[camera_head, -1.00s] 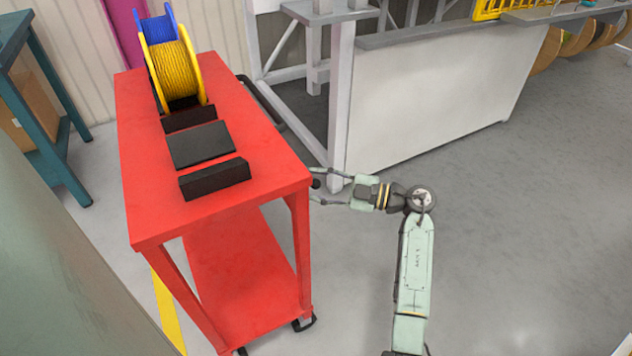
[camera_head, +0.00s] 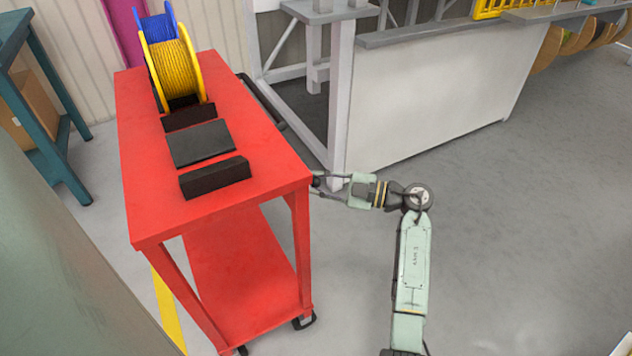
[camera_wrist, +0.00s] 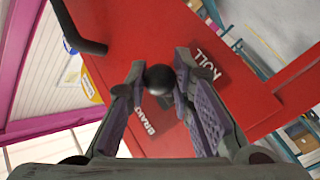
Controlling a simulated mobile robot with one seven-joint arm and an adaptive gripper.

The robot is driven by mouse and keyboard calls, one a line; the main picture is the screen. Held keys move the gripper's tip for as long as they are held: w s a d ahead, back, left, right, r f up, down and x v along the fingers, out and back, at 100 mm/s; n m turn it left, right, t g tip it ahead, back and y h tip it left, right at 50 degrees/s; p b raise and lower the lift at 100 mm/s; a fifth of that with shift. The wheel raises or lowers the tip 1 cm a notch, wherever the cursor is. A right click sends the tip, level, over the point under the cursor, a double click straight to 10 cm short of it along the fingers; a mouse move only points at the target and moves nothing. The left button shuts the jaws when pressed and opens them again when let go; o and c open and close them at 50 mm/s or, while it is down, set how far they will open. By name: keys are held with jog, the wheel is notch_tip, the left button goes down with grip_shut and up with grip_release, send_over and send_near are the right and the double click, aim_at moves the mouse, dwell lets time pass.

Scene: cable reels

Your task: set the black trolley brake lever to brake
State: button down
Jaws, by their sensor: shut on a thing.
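The black brake lever shows its round knob (camera_wrist: 158,79) in the wrist view, in front of the trolley's red side panel. My gripper (camera_wrist: 158,85) is shut on the knob, with one finger on each side of it. Behind it, the panel carries a dark ROLL label (camera_wrist: 207,66) at upper right and a dark BRAKE label (camera_wrist: 146,118) at lower left, partly hidden by my fingers. In the head view, my gripper (camera_head: 322,180) is at the right side of the red trolley (camera_head: 270,150), just below its top edge. The lever is hidden there.
Yellow and blue cable reels (camera_head: 176,68) and several black blocks (camera_head: 200,144) stand on the trolley top. A grey-white bench (camera_head: 430,105) stands behind my arm.

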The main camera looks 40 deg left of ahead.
aim_at(316, 179)
jog(key=shift+r, duration=0.1)
dwell(0.6)
jog(key=shift+w+d+r+n+t+h+p, duration=0.15)
jog(key=shift+r+n+t+h+p, duration=0.25)
jog(key=shift+p, duration=0.45)
jog(key=r+n+t+h+p, duration=0.1)
jog(key=r+n+h+p, duration=0.1)
jog(key=shift+w+p, duration=0.1)
jog(key=shift+p, duration=0.25)
jog(key=shift+r+n+t+h+p, duration=0.65)
jog(key=shift+n+t+h, duration=0.2)
jog(key=shift+t, duration=0.25)
jog(key=shift+s+r+n+t+h+p, duration=0.3)
jog(key=shift+s+n+t+h, duration=0.05)
jog(key=shift+n+t+h, duration=0.15)
jog(key=shift+a, duration=0.2)
jog(key=c, duration=1.4)
grip_release()
jog(key=shift+o, duration=0.2)
jog(key=shift+d+r, duration=0.1)
